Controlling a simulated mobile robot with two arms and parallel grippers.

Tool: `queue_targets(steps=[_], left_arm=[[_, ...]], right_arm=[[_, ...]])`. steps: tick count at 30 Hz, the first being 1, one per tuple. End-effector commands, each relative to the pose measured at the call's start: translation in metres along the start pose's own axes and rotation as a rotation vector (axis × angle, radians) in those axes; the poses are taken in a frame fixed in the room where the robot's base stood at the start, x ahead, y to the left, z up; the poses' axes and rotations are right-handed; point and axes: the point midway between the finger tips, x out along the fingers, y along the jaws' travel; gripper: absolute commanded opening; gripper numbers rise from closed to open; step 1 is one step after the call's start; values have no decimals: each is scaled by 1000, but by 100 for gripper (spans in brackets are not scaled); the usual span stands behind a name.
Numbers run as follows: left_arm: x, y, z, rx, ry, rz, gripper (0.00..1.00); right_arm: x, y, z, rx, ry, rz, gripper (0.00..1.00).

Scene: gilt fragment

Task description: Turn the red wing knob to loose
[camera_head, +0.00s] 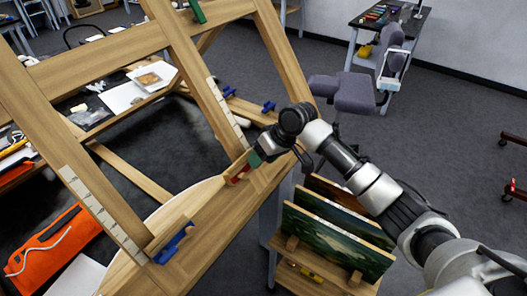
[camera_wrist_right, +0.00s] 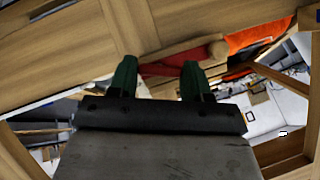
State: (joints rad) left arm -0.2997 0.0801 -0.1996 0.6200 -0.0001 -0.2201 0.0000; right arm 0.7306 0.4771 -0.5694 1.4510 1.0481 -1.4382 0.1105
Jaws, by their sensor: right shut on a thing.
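The red wing knob (camera_head: 238,175) sits on the lower wooden crossbar of the easel (camera_head: 205,200), partly hidden by my right gripper (camera_head: 249,163). In the right wrist view the red knob (camera_wrist_right: 166,68) lies between the two green fingertips of my right gripper (camera_wrist_right: 158,68), which are shut on it. A light wooden piece covers part of the knob there. The knob's exact angle, and any loose or tight marking, cannot be made out. My left gripper is in neither view.
Blue wing knobs sit on the crossbar's left part (camera_head: 174,243) and farther back (camera_head: 268,107). A green knob (camera_head: 197,11) is at the top. A rack with paintings (camera_head: 335,240) stands below my right arm. An orange pouch (camera_head: 55,240) lies at left.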

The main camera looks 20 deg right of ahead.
Motion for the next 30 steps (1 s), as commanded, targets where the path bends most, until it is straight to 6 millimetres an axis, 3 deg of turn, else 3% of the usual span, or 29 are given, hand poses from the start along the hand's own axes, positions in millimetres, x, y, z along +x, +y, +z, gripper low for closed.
queue_targets(steps=[15,30], left_arm=[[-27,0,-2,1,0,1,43],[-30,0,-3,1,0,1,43]], right_arm=[[1,-3,2,-293,-5,183,25],[2,-3,3,-351,-5,221,25]])
